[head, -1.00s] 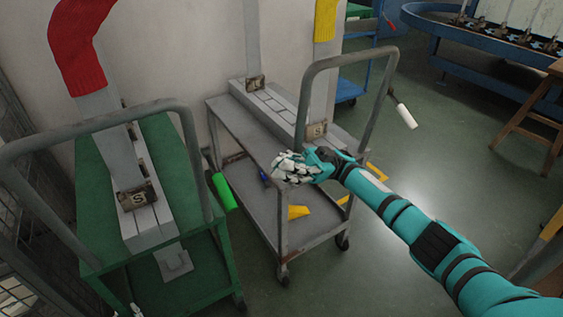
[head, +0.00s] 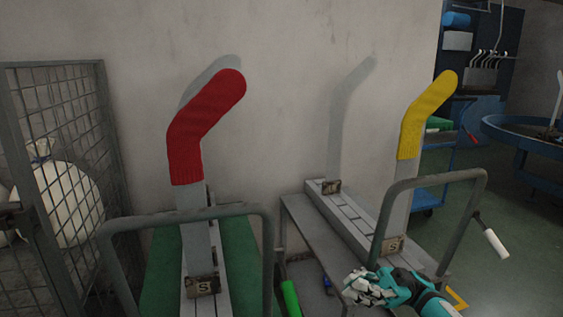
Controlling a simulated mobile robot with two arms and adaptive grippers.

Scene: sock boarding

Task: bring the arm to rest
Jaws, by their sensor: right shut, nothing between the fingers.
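My right gripper (head: 368,287) is at the lower right of the head view, in front of the grey cart, near the foot of its handle. It is shut and empty. My teal right arm (head: 432,302) runs from it to the bottom edge. A red sock (head: 203,125) is on the bent board (head: 196,240) standing on the green cart (head: 160,270). A yellow sock (head: 428,112) is on the board (head: 398,205) on the grey cart (head: 300,215). My left gripper is not in view.
A grey handle (head: 268,230) rises at the front of the green cart, and another handle (head: 430,182) on the grey cart. A green cylinder (head: 290,298) is between the carts. A wire cage (head: 75,150) with a white sack stands left. Open floor (head: 520,270) lies right.

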